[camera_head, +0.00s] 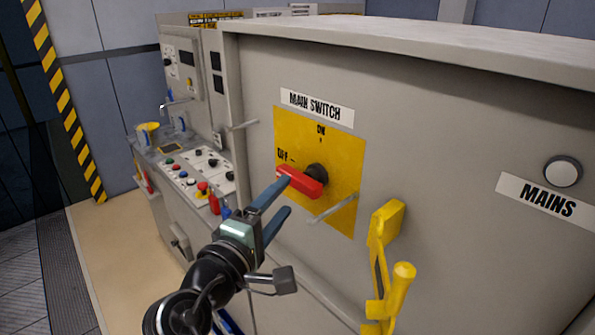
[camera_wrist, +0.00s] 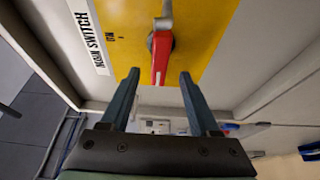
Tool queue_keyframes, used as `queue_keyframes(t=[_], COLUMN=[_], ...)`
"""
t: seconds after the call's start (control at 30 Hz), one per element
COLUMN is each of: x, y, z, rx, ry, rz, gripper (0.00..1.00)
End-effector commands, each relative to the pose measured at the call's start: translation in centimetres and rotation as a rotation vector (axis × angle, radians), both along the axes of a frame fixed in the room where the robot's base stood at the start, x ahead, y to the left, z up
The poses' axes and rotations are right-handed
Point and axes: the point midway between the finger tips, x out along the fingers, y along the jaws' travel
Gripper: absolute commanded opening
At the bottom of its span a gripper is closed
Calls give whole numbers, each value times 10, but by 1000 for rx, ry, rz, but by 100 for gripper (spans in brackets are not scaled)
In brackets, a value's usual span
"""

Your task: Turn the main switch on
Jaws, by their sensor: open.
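The main switch has a red handle (camera_head: 302,183) on a dark round hub, set on a yellow plate (camera_head: 345,155) under a "MAIN SWITCH" label (camera_head: 317,107). The handle points left, toward the OFF mark; the ON mark is above the hub. My gripper (camera_head: 279,201) is open, its two blue-grey fingers reaching toward the handle's left end. In the wrist view, the red handle (camera_wrist: 161,60) lies ahead of and between the fingers of my gripper (camera_wrist: 159,78). I see no clear grip on it.
A yellow handle-like bracket (camera_head: 385,265) sticks out of the cabinet at lower right. A round white lamp (camera_head: 562,172) sits above the "MAINS" label (camera_head: 548,203). A control panel (camera_head: 190,165) with buttons stands at left. Thin metal bars project from the cabinet near the plate.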

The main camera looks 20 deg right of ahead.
Motion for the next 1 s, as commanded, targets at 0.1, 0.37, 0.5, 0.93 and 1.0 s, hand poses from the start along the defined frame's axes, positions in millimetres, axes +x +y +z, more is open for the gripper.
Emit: queue_keyframes(t=[0.1,0.37,0.5,0.93,1.0], x=[18,41,46,47,47], y=[-20,-45,-51,-51,-51], z=[4,2,1,1,1], rx=[1,1,1,1,1], ry=[1,-1,-3,-3,-3], rz=[-2,0,0,2,2], gripper=[62,62,62,39,26])
